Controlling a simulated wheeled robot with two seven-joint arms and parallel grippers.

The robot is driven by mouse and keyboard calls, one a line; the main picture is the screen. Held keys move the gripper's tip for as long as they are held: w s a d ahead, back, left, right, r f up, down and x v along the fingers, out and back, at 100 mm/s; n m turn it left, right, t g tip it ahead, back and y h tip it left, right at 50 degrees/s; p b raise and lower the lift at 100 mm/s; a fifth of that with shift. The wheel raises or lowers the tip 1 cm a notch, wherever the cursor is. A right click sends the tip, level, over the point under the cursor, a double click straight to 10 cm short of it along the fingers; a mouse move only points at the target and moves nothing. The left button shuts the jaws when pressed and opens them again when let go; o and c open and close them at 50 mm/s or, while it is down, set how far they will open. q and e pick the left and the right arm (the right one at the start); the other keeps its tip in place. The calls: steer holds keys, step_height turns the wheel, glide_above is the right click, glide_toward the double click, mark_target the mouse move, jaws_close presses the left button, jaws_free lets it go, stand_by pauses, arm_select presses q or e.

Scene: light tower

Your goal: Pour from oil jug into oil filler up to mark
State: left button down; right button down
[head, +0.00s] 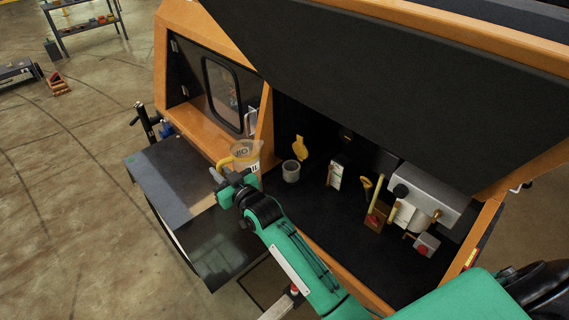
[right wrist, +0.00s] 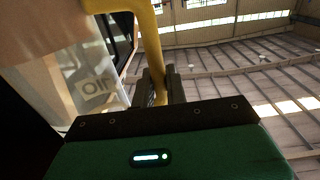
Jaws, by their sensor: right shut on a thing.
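The oil jug (head: 246,153) is a translucent container with amber liquid, dark lettering and a yellow handle. It is near the left end of the open engine bay, and looks roughly upright. My right gripper (head: 222,178) is shut on its yellow handle, which also shows between the fingers in the right wrist view (right wrist: 152,50). The oil filler (head: 291,171) is a short grey cylinder in the bay, to the right of the jug and apart from it. Its yellow cap (head: 300,147) stands open behind it. The fill mark cannot be made out. My left gripper is not in view.
The raised dark hood (head: 370,80) hangs over the bay. A dark side table (head: 175,175) is left of the jug. A dipstick-like yellow handle (head: 366,184), a grey box (head: 430,190) and a red-button box (head: 423,247) are farther right in the bay.

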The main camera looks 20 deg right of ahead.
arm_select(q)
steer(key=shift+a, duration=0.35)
arm_select(e)
steer(key=shift+r, duration=0.15)
